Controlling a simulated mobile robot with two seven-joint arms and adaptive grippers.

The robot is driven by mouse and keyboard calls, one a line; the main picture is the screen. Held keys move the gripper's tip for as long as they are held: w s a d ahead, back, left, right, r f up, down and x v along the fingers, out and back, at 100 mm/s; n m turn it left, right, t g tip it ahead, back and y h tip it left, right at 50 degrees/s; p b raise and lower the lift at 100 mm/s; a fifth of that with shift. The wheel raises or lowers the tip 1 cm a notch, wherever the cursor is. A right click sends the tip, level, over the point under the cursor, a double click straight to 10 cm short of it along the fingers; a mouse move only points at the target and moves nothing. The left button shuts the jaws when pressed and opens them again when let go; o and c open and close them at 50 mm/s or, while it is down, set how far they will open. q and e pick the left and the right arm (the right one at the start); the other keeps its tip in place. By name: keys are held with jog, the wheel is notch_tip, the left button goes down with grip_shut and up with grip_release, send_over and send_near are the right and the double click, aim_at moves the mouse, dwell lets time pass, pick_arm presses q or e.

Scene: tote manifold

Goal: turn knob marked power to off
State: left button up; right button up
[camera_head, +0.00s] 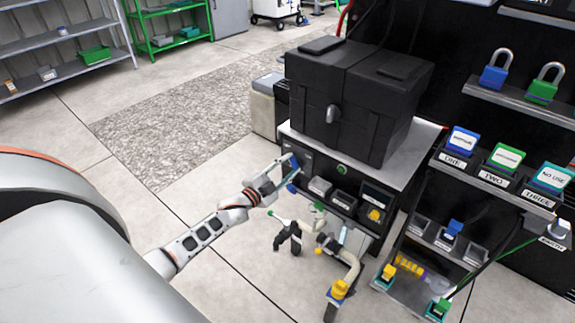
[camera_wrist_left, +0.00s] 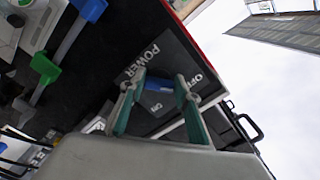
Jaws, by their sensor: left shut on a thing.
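The power knob (camera_wrist_left: 159,84) is blue and sits on a dark panel (camera_wrist_left: 182,58) lettered POWER, with OFF at one side and ON below it in the left wrist view. My left gripper (camera_wrist_left: 161,80) is shut on the knob, one green-padded finger on each side. In the head view my left gripper (camera_head: 288,176) reaches the left front of the workbench, and a bit of blue shows at its fingertips. The fingers partly cover the knob, and I cannot tell which mark it points to. My right gripper is in neither view.
A black case (camera_head: 345,100) stands on the bench top (camera_head: 412,150). Below are pipes with a yellow fitting (camera_head: 340,289). At the right, shelves hold padlocks (camera_head: 495,72) and labelled blocks (camera_head: 506,156). In the wrist view, blue and green levers (camera_wrist_left: 44,68) are at the left.

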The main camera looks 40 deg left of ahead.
pick_arm(q)
jog(key=shift+n, duration=0.8)
jog(key=shift+p, duration=0.3)
jog(key=o, duration=1.1)
jog(key=shift+o, duration=0.2)
jog(key=shift+s, duration=0.1)
jog(key=s, duration=1.1)
jog(key=shift+s+a, duration=0.4)
jog(key=shift+a, duration=0.05)
